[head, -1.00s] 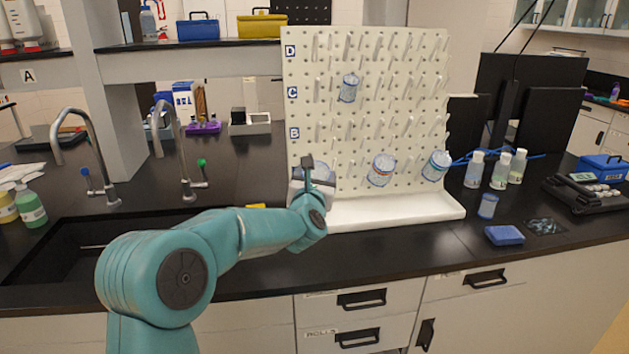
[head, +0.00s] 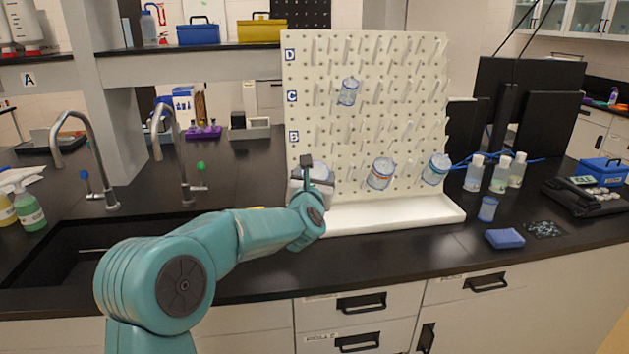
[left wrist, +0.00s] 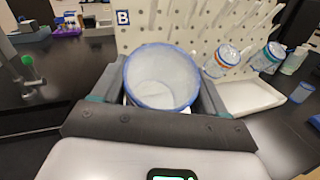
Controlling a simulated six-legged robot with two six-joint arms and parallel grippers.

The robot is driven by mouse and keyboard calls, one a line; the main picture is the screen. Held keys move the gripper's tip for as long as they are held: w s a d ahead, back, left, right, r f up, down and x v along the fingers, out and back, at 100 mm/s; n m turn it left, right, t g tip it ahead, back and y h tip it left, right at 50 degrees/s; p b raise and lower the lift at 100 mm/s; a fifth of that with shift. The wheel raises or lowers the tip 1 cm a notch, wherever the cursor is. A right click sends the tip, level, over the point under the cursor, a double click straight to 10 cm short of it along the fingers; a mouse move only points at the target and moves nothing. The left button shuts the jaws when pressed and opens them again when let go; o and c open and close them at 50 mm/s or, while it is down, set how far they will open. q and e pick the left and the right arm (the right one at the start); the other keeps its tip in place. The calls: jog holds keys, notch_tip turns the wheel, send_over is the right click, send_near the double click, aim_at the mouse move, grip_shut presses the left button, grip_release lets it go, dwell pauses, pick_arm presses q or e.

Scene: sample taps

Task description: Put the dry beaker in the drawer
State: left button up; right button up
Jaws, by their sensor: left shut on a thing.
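My left gripper (head: 314,178) is at the lower left of the white peg board, shut on a beaker (head: 322,171). In the left wrist view this beaker (left wrist: 162,78) is clear, with a blue rim, held between the two fingers (left wrist: 160,98). The gripper hides part of it in the head view, and I cannot tell whether it still touches a peg. Other beakers hang on the board: one high up (head: 348,92), one with an orange band (head: 381,173) and one at the right (head: 435,169). The drawers (head: 398,299) under the counter look shut. My right gripper is not in view.
The peg board (head: 300,105) stands on a white tray (head: 400,213). Right of it are a small blue-rimmed cup (head: 487,209), several bottles (head: 500,175) and a blue block (head: 505,238). A sink (head: 60,245) with taps (head: 180,150) lies to the left.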

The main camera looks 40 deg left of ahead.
pick_arm(q)
jog(key=shift+s+d+r+p, duration=0.2)
jog(key=shift+s+d+r, duration=0.1)
jog(key=shift+r, duration=0.4)
jog(key=shift+s+d+r+p, duration=0.15)
jog(key=shift+s+d+r, duration=0.1)
jog(key=shift+r, duration=0.5)
jog(key=shift+s+d+r+p, duration=0.2)
jog(key=shift+s+d+r, duration=0.1)
jog(key=shift+r, duration=0.4)
jog(key=s+d+r, duration=0.5)
jog(key=s+d, duration=0.3)
jog(key=d, duration=0.1)
jog(key=shift+d+b, duration=0.25)
jog(key=shift+b, duration=0.2)
jog(key=shift+f, duration=0.1)
